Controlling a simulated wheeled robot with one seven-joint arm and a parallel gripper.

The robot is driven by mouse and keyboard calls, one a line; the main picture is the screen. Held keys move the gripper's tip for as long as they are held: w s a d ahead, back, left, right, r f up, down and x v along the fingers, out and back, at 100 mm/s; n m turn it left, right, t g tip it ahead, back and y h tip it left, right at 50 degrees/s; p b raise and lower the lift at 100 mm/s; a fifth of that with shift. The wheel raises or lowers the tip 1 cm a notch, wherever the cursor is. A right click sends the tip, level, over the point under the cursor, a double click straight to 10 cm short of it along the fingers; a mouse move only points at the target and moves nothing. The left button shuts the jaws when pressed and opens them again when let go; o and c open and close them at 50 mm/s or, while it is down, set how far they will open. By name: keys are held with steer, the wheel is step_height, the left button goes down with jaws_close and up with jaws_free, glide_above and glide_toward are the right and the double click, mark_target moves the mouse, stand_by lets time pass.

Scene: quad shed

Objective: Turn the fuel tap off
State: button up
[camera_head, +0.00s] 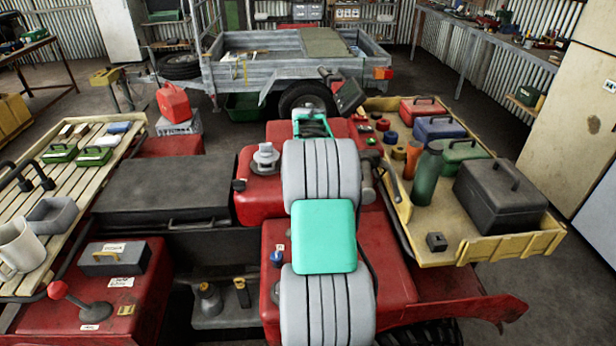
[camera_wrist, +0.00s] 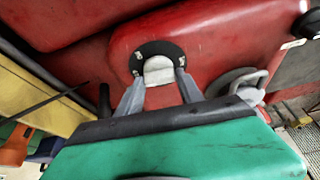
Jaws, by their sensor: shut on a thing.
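The fuel tap (camera_wrist: 158,71) shows in the wrist view as a short pale handle on a black round plate with small white marks at its rim. The plate sits on the red bodywork (camera_wrist: 215,35). My gripper (camera_wrist: 158,78) has one grey finger on each side of the handle and is shut on it. The marks are too small to read, so I cannot tell the handle's setting. In the head view my arm covers the tap and the fingertips.
A grey cap (camera_head: 265,158) stands on the red body; it also shows right of my fingers in the wrist view (camera_wrist: 240,84). A yellow rack (camera_head: 485,250) with toolboxes and a green bottle (camera_head: 427,175) is at the right. A slatted rack (camera_head: 75,190) is at the left.

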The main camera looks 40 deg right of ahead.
steer(key=shift+n, duration=0.5)
steer(key=o, duration=1.4)
steer(key=b+v, duration=0.1)
steer(key=v, duration=0.7)
steer(key=shift+d+b, duration=0.15)
steer(key=shift+b, duration=0.2)
